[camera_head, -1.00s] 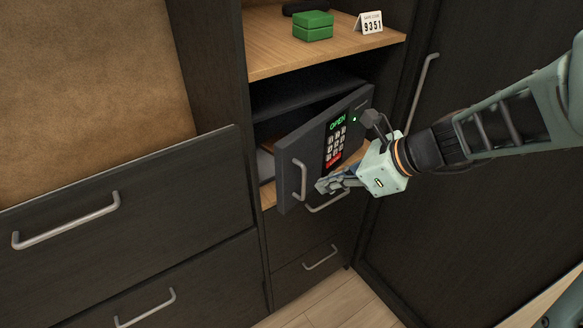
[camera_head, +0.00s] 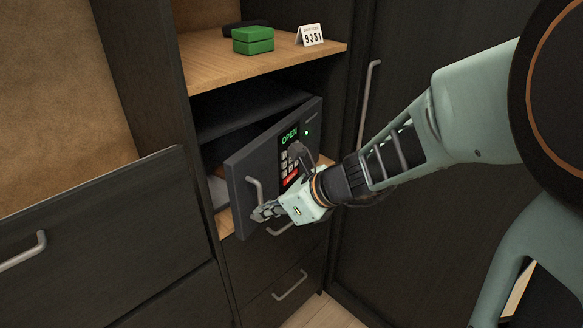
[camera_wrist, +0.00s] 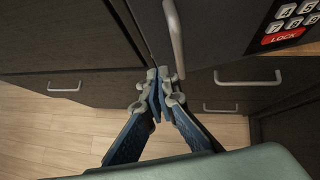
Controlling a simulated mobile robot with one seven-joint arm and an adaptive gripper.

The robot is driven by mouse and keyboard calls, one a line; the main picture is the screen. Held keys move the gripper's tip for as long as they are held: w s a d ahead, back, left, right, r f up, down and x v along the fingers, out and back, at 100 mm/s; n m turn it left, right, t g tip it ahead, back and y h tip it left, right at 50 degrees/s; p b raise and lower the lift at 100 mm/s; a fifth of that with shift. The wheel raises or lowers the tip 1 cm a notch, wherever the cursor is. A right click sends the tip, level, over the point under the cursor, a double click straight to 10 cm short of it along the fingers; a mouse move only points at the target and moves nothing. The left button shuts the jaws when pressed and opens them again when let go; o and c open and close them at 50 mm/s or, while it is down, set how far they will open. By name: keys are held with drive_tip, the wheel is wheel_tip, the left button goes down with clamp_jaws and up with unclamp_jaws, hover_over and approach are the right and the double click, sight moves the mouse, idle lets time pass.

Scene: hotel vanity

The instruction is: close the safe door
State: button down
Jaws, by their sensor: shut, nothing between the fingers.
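The dark grey safe door (camera_head: 240,165) stands partly open in the head view, hinged on its right side, with its free left edge swung out from the cabinet. Its panel has a green OPEN display (camera_head: 290,136), a keypad and a red LOCK key, which also shows in the wrist view (camera_wrist: 281,40). The door's pale bar handle (camera_head: 254,190) is near the free edge; it also shows in the wrist view (camera_wrist: 174,38). My gripper (camera_head: 262,213) is shut and empty at the door's lower front, close to the handle's lower end. I cannot tell whether it touches the door.
Drawers with bar handles lie below and to the left. A tall dark door (camera_head: 430,60) stands at the right.

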drive_tip(key=shift+w+a+r, duration=0.1)
drive_tip(key=shift+w+a, duration=0.35)
drive_tip(key=shift+a, duration=0.4)
drive_tip(key=shift+w+a+r, duration=0.1)
drive_tip(key=shift+w+a, duration=0.3)
drive_tip(key=shift+a, duration=0.45)
